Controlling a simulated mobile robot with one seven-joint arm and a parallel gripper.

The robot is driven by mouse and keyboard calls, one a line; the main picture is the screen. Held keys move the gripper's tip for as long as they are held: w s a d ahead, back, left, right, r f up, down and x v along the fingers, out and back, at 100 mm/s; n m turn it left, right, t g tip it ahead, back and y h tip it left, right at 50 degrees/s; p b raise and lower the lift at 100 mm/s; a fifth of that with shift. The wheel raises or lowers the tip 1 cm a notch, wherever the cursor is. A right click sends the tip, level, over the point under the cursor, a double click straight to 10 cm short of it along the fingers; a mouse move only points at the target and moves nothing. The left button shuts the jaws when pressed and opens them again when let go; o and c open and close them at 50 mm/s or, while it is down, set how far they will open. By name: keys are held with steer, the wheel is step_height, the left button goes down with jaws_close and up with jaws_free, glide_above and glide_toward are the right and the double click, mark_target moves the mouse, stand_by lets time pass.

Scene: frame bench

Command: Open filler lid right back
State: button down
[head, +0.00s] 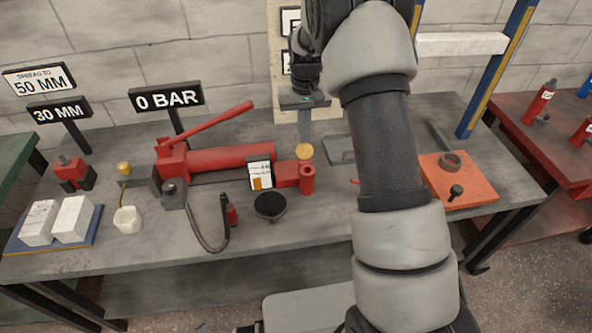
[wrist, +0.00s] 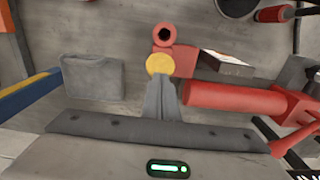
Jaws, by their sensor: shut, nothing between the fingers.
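The red pump's filler neck (head: 307,180) stands at the right end of its red body. Its round mouth shows open and dark in the wrist view (wrist: 164,34). The yellow round filler lid (head: 304,151) is off the mouth, on its back side, and its flat face shows in the wrist view (wrist: 159,64). The hinge is too small to make out. My gripper (head: 304,136) points down behind the lid. In the wrist view its fingers (wrist: 162,84) are together and empty, with their tips at the lid's edge; I cannot tell whether they touch.
The red pump cylinder (head: 232,159) with its raised handle (head: 208,128) lies left of the filler. A black bowl (head: 270,205) and a white card (head: 261,175) stand close by. A grey tray (head: 340,150) and an orange plate (head: 462,183) are to the right.

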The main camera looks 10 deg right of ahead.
steer(key=shift+s+r+p, duration=0.15)
steer(key=shift+r+p, duration=1.3)
steer(key=shift+r, duration=0.9)
steer(key=s+r+t+p, duration=0.1)
steer(key=s+r, duration=0.3)
steer(key=r, duration=0.3)
steer(key=s+r+p, duration=0.2)
steer(key=s+r, duration=0.2)
steer(key=r, duration=0.3)
steer(key=s+r+t+p, duration=0.1)
steer(key=s+r, duration=0.3)
steer(key=r, duration=0.4)
steer(key=s+r+t+p, duration=0.1)
steer(key=s+r, duration=0.3)
steer(key=s, duration=0.6)
steer(key=s+r+t+p, duration=0.2)
steer(key=s+r+p, duration=0.1)
steer(key=s, duration=0.7)
steer(key=shift+r, duration=0.8)
